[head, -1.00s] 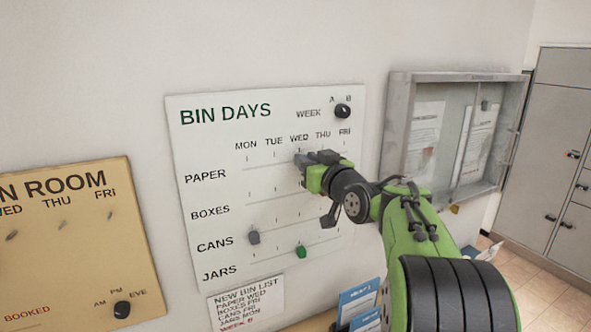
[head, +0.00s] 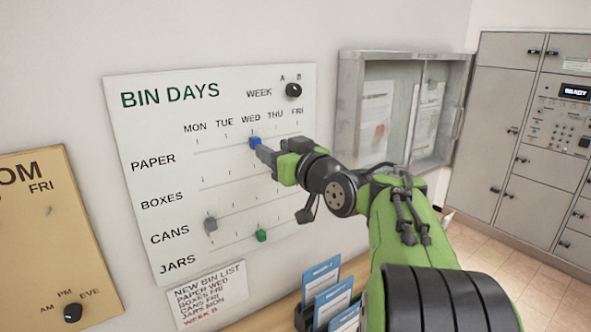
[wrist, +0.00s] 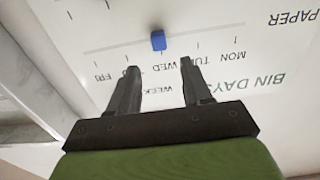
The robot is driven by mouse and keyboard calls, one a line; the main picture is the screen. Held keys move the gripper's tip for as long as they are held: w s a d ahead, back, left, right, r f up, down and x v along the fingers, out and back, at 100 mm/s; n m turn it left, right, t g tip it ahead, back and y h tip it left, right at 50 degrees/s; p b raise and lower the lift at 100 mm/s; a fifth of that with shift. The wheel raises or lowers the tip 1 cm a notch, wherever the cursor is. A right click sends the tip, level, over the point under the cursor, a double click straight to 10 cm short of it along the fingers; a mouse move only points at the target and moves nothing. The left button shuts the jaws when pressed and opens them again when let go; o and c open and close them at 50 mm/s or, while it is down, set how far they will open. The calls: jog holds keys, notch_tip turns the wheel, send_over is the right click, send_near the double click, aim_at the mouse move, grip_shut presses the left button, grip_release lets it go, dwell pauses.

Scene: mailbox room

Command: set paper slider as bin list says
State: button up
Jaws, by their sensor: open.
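The blue paper slider (head: 255,142) sits on the PAPER line of the white BIN DAYS board (head: 120,130), under WED. In the wrist view, the blue slider (wrist: 158,40) stands just beyond the fingertips, in line with the gap between them. My gripper (head: 263,153) is open and empty, close to the slider and apart from it. It also shows in the wrist view (wrist: 159,64). The bin list (head: 208,295) below the board reads PAPER WED, BOXES FRI, CANS FRI, JARS MON, WEEK B.
A green jars slider (head: 261,235) is near the middle. The black week dial (head: 293,90) is at the upper right. My arm hides the right of the BOXES line. Blue leaflets (head: 331,300) stand below.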

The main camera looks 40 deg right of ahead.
jog(key=s+b, duration=0.1)
jog(key=s, duration=0.8)
jog(key=shift+b, duration=0.3)
jog(key=s+a+f+g+y, duration=0.1)
jog(key=s+a+f+g, duration=0.15)
jog(key=a+f, duration=0.4)
jog(key=s+a+f+g, duration=0.1)
jog(key=a+f+g, duration=0.2)
jog(key=a+f, duration=0.35)
jog(key=s+a+f+g, duration=0.2)
jog(key=s+f+g, duration=0.1)
jog(key=s+f, duration=0.3)
jog(key=s+a+f+g+h, duration=0.1)
jog(key=s+f+g, duration=0.3)
jog(key=s, duration=0.5)
notch_tip(320, 180, down, 2)
jog(key=shift+s+a+f, duration=0.1)
jog(key=shift+s+a, duration=0.1)
jog(key=shift+a, duration=0.3)
